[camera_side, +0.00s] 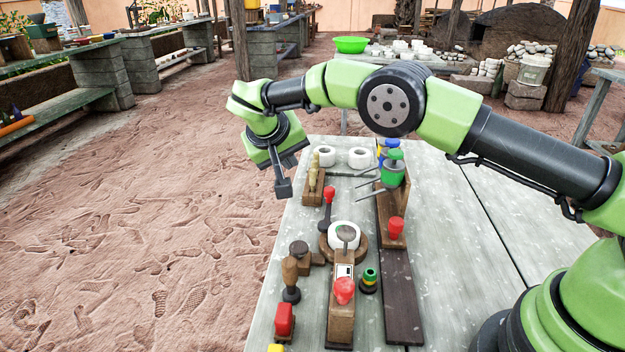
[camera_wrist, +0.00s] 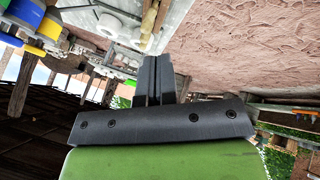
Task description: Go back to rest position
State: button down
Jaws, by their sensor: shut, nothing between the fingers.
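My gripper (camera_side: 284,188) hangs at the far left edge of the grey table (camera_side: 455,215) in the side view, left of a small wooden block with pale tools (camera_side: 313,185). In the wrist view my gripper (camera_wrist: 154,62) shows its two dark fingers pressed together, with nothing between them. The green arm is bent over the table, its elbow raised above the back of it. In the wrist view the picture is tilted, with the table edge at the top and the sandy ground beyond.
The table's right half is mostly clear. Sandy ground (camera_side: 130,230) lies left.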

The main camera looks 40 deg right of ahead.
jog(key=s+d+r+y, duration=0.2)
jog(key=s+r, duration=0.5)
jog(key=r, duration=0.2)
jog(key=s+d+r+y, duration=0.25)
jog(key=s+r, duration=0.35)
jog(key=r, duration=0.3)
jog(key=s+a+t+y, duration=0.1)
jog(key=s+t+y, duration=0.2)
jog(key=s, duration=1.6)
jog(key=shift+s+f+t+y, duration=0.3)
jog(key=shift+s+t+y, duration=0.1)
jog(key=shift+y, duration=0.05)
